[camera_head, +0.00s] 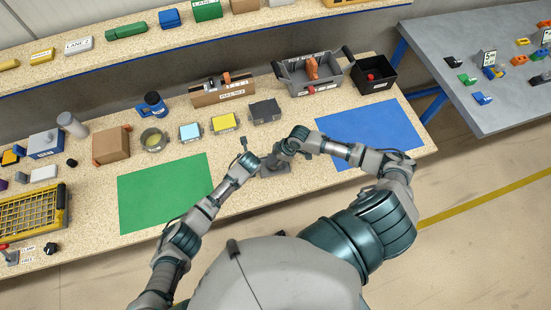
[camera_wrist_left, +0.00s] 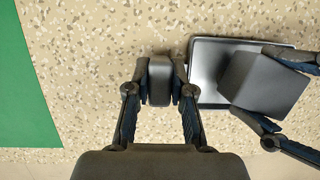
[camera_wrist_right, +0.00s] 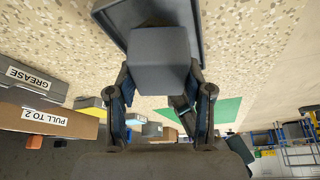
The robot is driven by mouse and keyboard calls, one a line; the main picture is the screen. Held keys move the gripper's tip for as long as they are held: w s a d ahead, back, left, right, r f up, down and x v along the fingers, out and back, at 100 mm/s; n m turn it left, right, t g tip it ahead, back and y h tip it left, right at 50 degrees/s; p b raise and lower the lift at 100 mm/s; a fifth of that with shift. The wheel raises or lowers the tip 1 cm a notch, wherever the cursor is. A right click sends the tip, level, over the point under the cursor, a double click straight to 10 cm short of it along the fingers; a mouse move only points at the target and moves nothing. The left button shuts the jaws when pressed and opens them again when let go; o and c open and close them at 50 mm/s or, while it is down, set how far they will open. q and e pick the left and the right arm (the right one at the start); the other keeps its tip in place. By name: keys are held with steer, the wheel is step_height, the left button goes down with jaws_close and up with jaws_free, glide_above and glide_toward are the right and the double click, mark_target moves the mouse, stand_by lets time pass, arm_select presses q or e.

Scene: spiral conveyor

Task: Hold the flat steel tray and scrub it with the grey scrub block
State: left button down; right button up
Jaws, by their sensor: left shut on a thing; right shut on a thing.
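The flat steel tray (camera_wrist_left: 207,62) has a shiny face and dark rim. It lies over the speckled bench and is partly covered by the grey scrub block (camera_wrist_left: 265,84). My right gripper (camera_wrist_right: 160,84) is shut on the block, which also shows in the right wrist view (camera_wrist_right: 159,62) with the tray's dark edge (camera_wrist_right: 120,18) beyond. Whether block and tray touch is unclear. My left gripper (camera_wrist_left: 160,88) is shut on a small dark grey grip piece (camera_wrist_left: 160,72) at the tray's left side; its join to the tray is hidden.
A green mat (camera_head: 165,195) lies left and a blue mat (camera_head: 368,132) right, both empty. Behind stand a dark block (camera_head: 264,112), a yellow box (camera_head: 224,123), a wooden box (camera_head: 222,92) and a grey bin (camera_head: 310,75). The bench's front edge is close.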

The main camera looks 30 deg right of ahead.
arm_select(q)
steer(key=c, duration=0.9)
jaws_free()
steer(key=shift+r, duration=0.1)
steer(key=shift+v, duration=0.8)
steer(key=shift+x, duration=0.9)
jaws_close()
